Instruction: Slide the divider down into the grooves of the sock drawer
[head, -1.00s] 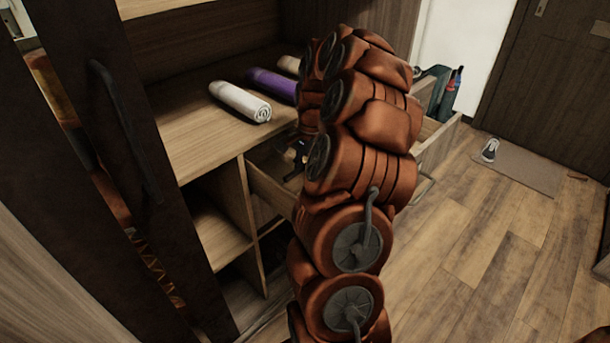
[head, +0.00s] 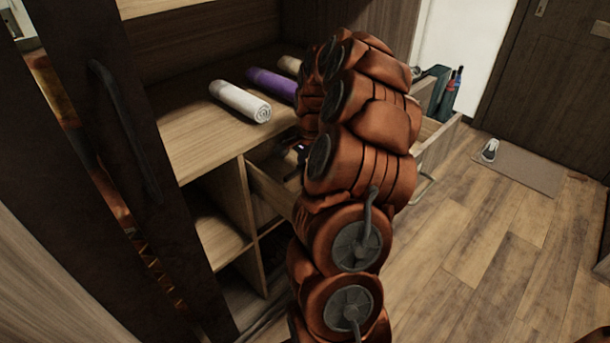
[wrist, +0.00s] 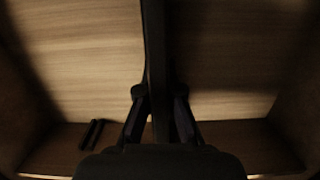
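The divider (wrist: 155,50) is a dark upright panel, seen nearly edge-on in the wrist view. My gripper (wrist: 159,98) has one finger on each side of it and looks shut on it; the contact itself is too dark to see clearly. The sock drawer stands pulled out, its pale wood front (head: 438,143) showing right of my arm. The wrist view looks into it, with pale wood surfaces (wrist: 75,60) on both sides of the divider. The grooves and the divider's lower edge cannot be made out. In the head view my arm hides most of the drawer and gripper.
A white rolled towel (head: 240,101) and a purple one (head: 271,84) lie on the cabinet top beside the drawer. Two short dark bars (wrist: 92,134) show at the lower left in the wrist view. Open shelves (head: 215,238) lie below. The floor at right is mostly clear.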

